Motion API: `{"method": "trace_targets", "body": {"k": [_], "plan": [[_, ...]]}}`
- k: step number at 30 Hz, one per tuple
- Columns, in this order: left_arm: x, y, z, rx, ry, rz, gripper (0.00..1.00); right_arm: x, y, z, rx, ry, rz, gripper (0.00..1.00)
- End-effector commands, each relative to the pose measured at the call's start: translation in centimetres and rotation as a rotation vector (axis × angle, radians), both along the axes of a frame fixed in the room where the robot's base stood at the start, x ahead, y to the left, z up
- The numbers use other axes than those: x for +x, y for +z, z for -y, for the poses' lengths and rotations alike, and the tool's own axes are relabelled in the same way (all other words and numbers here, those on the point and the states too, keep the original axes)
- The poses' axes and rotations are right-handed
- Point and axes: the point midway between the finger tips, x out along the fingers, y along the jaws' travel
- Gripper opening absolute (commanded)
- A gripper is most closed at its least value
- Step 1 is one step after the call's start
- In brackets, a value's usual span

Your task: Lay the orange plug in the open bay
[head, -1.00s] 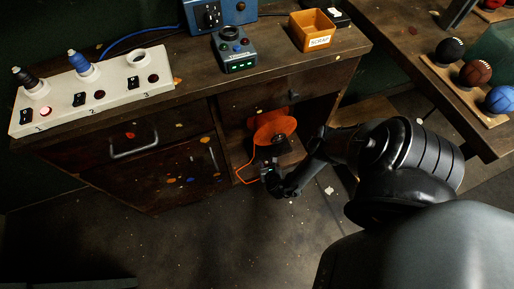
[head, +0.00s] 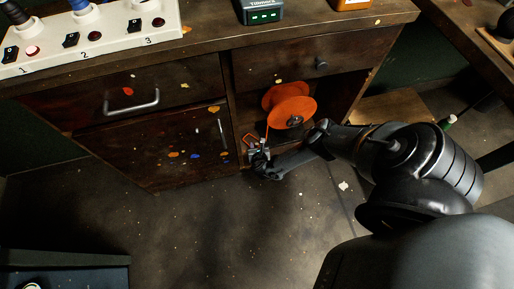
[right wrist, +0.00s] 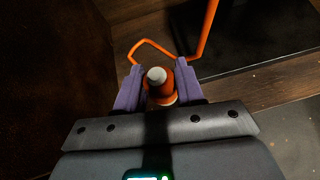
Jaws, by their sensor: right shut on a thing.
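The orange plug (right wrist: 161,88), with a pale round tip, sits between the two purple finger pads of my right gripper (right wrist: 160,92) in the right wrist view. The gripper is shut on it. In the head view the right gripper (head: 257,155) is low at the front left of the open bay (head: 328,107), by its left upright; the plug is mostly hidden there. An orange cord runs from the plug up to an orange reel (head: 288,105) in the bay. I cannot tell whether the plug touches the bay floor. My left gripper is out of view.
A closed drawer (head: 150,100) and a cabinet door lie left of the bay; another drawer (head: 290,62) is above it. A white socket panel (head: 110,30) is on the bench top. The floor in front is mostly clear.

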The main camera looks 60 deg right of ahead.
Motion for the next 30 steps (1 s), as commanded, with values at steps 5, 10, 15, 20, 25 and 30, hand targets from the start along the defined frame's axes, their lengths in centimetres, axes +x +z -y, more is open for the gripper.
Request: {"method": "trace_targets", "body": {"k": [5,10,15,20,25,30], "plan": [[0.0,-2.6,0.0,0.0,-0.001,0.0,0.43,0.0,-2.6,0.0,0.0,0.0,0.0,0.06],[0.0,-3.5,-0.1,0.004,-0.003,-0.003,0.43,0.0,-3.5,0.0,0.0,-0.001,0.001,0.06],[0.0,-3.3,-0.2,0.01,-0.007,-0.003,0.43,0.0,-3.3,0.0,0.0,-0.001,0.001,0.06],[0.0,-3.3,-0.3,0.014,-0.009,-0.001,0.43,0.0,-3.4,0.0,0.0,0.0,0.0,0.06],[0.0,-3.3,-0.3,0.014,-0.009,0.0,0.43,0.0,-3.6,0.0,-0.001,0.0,0.001,0.48],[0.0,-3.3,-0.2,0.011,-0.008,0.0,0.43,0.0,-3.6,0.0,0.0,0.0,0.0,0.48]]}}
